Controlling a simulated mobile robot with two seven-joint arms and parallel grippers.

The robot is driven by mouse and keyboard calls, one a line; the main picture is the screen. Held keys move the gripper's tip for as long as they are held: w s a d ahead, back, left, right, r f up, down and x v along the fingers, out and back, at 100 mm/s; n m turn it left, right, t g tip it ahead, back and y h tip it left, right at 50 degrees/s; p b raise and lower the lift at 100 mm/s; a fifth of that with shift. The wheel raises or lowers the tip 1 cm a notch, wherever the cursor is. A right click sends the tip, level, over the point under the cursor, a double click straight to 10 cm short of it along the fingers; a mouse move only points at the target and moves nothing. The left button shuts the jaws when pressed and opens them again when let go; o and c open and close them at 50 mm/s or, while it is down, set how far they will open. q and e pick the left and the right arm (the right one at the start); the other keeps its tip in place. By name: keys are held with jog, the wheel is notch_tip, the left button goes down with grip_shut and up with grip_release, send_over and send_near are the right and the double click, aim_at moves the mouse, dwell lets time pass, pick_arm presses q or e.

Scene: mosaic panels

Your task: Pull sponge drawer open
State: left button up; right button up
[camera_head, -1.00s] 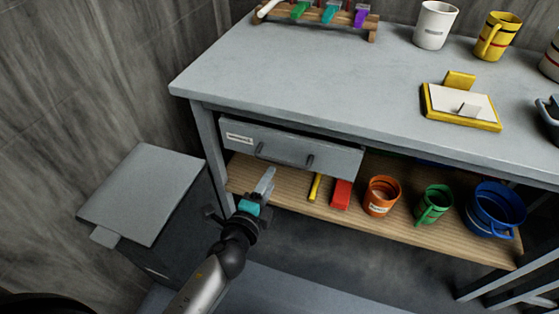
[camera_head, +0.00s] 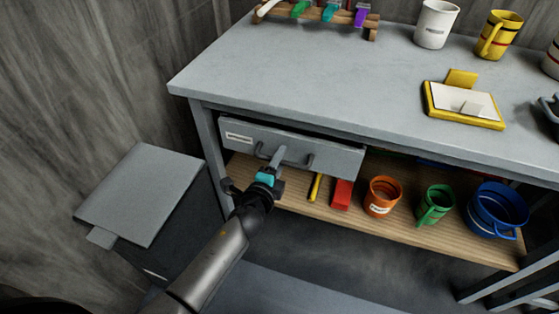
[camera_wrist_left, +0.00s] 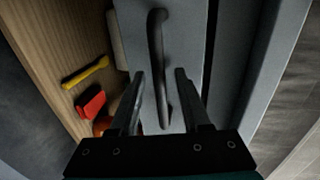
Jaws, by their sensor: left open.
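The grey drawer (camera_head: 335,157) hangs under the tabletop, with a pale label at its left end and a dark bar handle (camera_head: 311,162) on its front. A dark gap shows above the drawer front. My left gripper (camera_head: 277,156) is open at the handle, covering part of it in the head view. In the left wrist view, the handle (camera_wrist_left: 157,45) runs lengthwise between the two separated fingers (camera_wrist_left: 160,75) of my left gripper. I cannot tell whether either finger touches it. The drawer's inside is hidden. My right gripper is not in view.
The grey workbench (camera_head: 300,75) carries mugs and a yellow-framed holder. Its wooden lower shelf (camera_head: 405,219) holds a red block (camera_head: 341,194), an orange mug (camera_head: 382,197), a green mug (camera_head: 435,204) and a blue container (camera_head: 497,208). A grey lidded bin (camera_head: 145,190) stands at left.

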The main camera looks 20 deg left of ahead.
pick_arm(q)
grip_shut()
dwell(1.3)
